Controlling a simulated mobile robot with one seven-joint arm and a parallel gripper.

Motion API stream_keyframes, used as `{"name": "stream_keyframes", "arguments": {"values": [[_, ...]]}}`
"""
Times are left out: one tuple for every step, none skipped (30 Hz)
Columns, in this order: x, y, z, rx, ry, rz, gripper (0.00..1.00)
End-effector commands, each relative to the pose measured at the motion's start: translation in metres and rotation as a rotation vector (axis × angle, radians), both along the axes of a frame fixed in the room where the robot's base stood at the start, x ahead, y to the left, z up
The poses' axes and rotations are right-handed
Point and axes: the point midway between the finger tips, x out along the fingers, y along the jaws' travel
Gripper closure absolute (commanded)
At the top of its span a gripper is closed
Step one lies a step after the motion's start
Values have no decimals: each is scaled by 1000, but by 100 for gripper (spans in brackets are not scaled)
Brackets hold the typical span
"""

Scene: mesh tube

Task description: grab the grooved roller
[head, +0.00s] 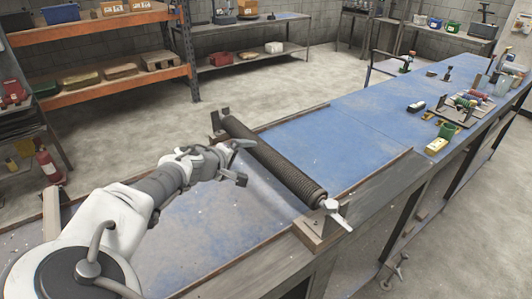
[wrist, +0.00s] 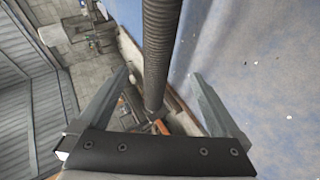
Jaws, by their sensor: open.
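The grooved roller (head: 272,160) is a long dark ribbed cylinder. It lies across the blue table between two end supports, with a light crank-like handle at its near end. My gripper (head: 241,162) is open and close to the roller's left side, toward its far end in the head view. In the wrist view the roller (wrist: 158,50) runs down from the top, between the spread fingers of my gripper (wrist: 162,78). No contact with either finger shows.
The near wooden support block (head: 318,228) and far support (head: 219,122) hold the roller's ends. The blue table (head: 330,140) is bare around the roller. Orange shelving (head: 100,60) stands back left.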

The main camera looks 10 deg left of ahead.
Motion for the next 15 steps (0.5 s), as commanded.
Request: {"name": "stream_keyframes", "arguments": {"values": [[10,-4,-5,-4,0,-4,0],[15,-6,-8,-4,0,-4,0],[21,-7,-11,-2,0,-4,0],[26,-9,-15,-3,0,-5,0],[31,-10,-18,-2,1,-4,0],[38,-12,-22,-1,0,-4,0],[43,-13,-25,-2,1,-4,0],[47,-15,-28,-3,0,-5,0],[53,-16,-31,-2,1,-4,0],[57,-18,-34,-2,1,-4,0],[61,-18,-37,-2,1,-2,0],[65,-19,-39,-2,0,-3,0],[68,-19,-40,0,1,-2,0],[70,-20,-42,0,1,-2,0],[72,-21,-44,-1,1,-2,0]]}}
